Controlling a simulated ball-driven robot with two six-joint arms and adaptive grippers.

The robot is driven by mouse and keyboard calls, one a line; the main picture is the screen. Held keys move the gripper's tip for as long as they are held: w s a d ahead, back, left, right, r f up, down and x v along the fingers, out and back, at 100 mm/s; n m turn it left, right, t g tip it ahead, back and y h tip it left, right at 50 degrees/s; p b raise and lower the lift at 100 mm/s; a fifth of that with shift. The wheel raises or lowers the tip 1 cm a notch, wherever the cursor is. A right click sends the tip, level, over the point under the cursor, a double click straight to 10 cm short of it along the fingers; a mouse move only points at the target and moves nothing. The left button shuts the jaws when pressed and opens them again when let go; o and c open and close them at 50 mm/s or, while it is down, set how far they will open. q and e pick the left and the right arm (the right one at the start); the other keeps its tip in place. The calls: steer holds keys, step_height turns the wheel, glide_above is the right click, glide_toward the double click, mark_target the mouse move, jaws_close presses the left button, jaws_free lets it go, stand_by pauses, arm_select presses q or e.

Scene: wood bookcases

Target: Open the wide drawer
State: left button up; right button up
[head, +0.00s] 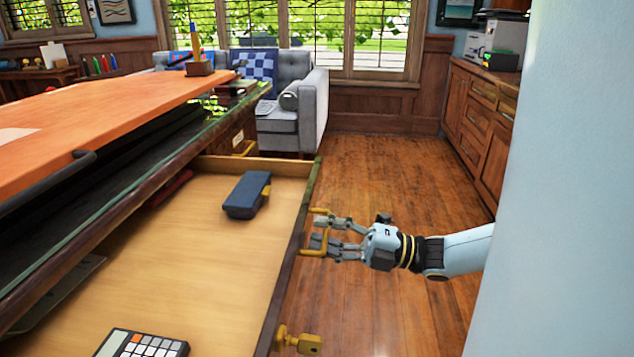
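The wide drawer (215,205) stands pulled out of the desk, and its wooden inside shows. Its front panel (288,245) runs along the drawer's right side in the picture. A brass handle (329,231) is on the outside of this front, and a second brass handle (300,342) is nearer, at the bottom. My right gripper (317,232) is at the farther handle, its fingers reaching in at the bar. The fingers overlap the handle, and I cannot tell whether they are closed on it. My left gripper is not in view.
A dark blue stapler-like object (247,194) and a calculator (141,344) lie in the drawer. The orange desktop (110,110) overhangs at left. A grey sofa (300,112) stands behind. Wood cabinets (480,125) are at right. The wood floor (385,185) between is clear.

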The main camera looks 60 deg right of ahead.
steer(key=v, duration=1.2)
steer(key=shift+d, duration=0.1)
